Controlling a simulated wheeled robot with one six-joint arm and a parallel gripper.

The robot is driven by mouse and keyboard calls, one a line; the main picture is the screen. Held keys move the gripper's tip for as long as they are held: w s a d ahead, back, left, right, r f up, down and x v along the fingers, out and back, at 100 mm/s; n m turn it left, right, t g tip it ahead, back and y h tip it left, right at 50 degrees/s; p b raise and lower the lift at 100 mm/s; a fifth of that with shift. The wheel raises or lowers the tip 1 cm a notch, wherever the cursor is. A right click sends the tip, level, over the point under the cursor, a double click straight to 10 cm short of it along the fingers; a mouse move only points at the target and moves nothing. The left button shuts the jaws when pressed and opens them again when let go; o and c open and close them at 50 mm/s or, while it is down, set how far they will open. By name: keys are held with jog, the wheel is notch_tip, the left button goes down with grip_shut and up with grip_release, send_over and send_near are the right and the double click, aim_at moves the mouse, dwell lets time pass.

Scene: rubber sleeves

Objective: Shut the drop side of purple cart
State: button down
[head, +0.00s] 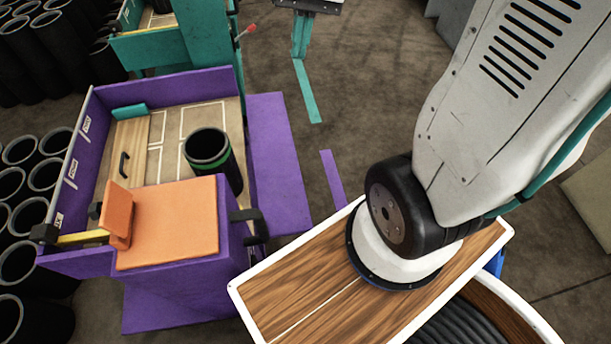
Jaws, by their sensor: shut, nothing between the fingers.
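The purple cart (86,150) stands at the left in the head view, with its far and left walls upright. A flat purple panel (278,150), which looks like its drop side, lies folded down and outward along the cart's right edge. The bed (226,112) is open on that side. A black latch-like part (248,222) sits at the near right corner. A black sleeve with a green band (208,160) stands upright on the bed near the open side. My gripper is outside the view; only my arm's base and lower links show.
An orange seat (170,235) is at the cart's near end. A teal cart (150,50) stands just behind. Many black sleeves (30,215) crowd the left. Bare floor (375,100) lies right of the panel, with a purple strip (333,180) on it.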

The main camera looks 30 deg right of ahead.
jog(key=w+d+f+m+y, duration=0.2)
jog(key=w+d+f+m, duration=0.15)
jog(key=f, duration=0.55)
jog(key=w+d+f+m+y, duration=0.25)
jog(key=w+d+f, duration=0.25)
jog(key=f, duration=0.4)
jog(key=w+d+f+m+y, duration=0.2)
jog(key=w+d+f, duration=0.25)
jog(key=f, duration=0.45)
jog(key=s+d+f+m+t+y, duration=0.1)
jog(key=s+f+m+t, duration=0.2)
jog(key=f, duration=0.9)
jog(key=s+f+m+t+y, duration=0.1)
jog(key=s+f+m+t, duration=0.2)
jog(key=f, duration=0.8)
jog(key=s+d+f+m+t+y, duration=0.1)
jog(key=s+f+m+t, duration=0.2)
jog(key=f, duration=0.9)
jog(key=w+a+r+m+g, duration=0.1)
jog(key=w+a, duration=0.2)
jog(key=a, duration=0.5)
jog(key=shift+w+a+r, duration=0.2)
jog(key=shift+w+r, duration=0.05)
